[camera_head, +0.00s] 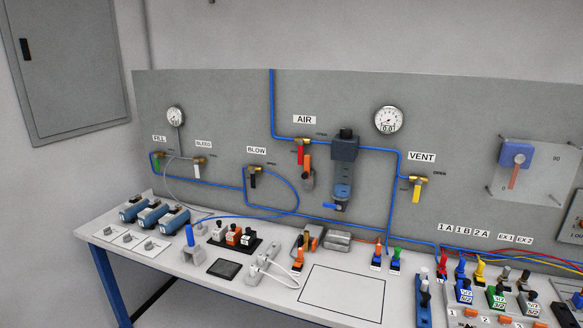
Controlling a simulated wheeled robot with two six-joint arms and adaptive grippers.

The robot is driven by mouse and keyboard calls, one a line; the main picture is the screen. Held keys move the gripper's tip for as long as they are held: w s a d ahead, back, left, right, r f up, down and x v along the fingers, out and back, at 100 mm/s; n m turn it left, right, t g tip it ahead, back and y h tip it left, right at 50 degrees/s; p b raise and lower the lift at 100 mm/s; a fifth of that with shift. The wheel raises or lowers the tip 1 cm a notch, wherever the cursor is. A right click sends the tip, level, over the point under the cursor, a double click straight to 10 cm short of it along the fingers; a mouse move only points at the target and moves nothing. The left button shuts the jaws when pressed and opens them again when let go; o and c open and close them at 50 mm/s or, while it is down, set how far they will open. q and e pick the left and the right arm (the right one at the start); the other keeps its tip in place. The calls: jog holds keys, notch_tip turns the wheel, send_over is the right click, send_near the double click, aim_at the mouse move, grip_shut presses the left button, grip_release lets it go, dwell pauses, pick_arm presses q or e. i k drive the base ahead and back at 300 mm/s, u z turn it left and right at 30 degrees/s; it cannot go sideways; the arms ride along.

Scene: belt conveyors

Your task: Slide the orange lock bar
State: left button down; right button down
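A short orange bar (307,163) hangs just right of the red handle (300,154) of the valve under the AIR label. It stands upright above a small grey body (308,181). A second orange-red bar (514,176) slants down from a blue block (515,154) on a pale plate at the right of the panel. I cannot tell for certain which one is the lock bar. Neither of my grippers is in view.
The grey panel (230,100) carries blue tubing, gauges and several valves. The bench (130,240) in front holds blue cylinders (172,220), small blocks and coloured plugs. An outlined rectangle (340,293) on the bench front is clear.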

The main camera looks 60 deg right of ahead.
aim_at(305, 175)
jog(key=z, duration=0.7)
jog(key=i, duration=1)
jog(key=z, duration=0.85)
